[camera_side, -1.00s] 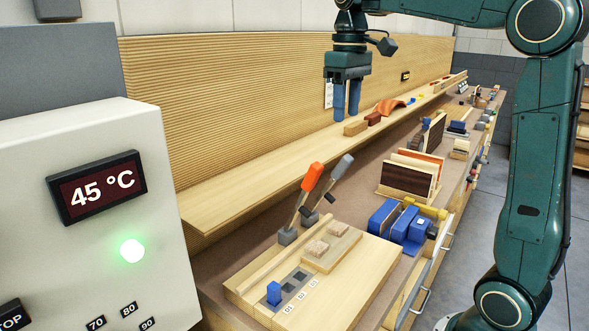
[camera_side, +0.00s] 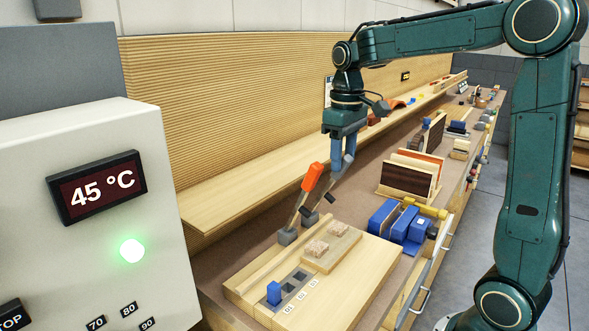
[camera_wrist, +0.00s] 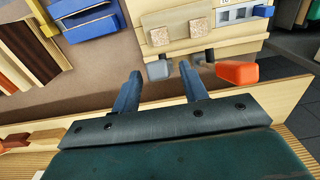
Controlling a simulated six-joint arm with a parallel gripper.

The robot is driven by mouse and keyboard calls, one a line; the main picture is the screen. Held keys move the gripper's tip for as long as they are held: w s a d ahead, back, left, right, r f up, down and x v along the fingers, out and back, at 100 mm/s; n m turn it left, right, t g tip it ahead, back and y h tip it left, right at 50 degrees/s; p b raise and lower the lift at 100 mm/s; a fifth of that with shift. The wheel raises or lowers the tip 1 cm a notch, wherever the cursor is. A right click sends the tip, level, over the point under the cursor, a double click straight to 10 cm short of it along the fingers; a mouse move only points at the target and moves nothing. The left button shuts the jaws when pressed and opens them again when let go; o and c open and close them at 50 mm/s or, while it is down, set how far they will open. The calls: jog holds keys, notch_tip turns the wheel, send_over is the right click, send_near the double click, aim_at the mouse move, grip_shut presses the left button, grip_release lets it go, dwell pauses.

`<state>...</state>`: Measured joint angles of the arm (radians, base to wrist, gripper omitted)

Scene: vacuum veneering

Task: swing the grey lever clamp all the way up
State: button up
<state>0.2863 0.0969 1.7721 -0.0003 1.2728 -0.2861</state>
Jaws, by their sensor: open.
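The grey lever clamp stands tilted beside the orange one at the board's far edge; its grey handle (camera_side: 346,165) is partly hidden by my fingers in the side view. In the wrist view the grey handle (camera_wrist: 158,70) shows between my two fingertips. My gripper (camera_side: 342,164) is open, pointing down, with its fingertips around the height of the handle. In the wrist view my gripper (camera_wrist: 161,72) has a gap on both sides of the handle. I cannot tell whether a finger touches it.
The orange lever handle (camera_side: 313,176) is close beside the grey one, also in the wrist view (camera_wrist: 237,72). The wooden board (camera_side: 355,290) carries small blocks and a blue peg (camera_side: 274,293). Blue clamps (camera_side: 400,222) and a rack of veneers (camera_side: 408,177) stand to the right.

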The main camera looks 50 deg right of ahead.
aim_at(342, 176)
jog(key=shift+f, duration=1.55)
jog(key=shift+c, duration=0.2)
grip_shut()
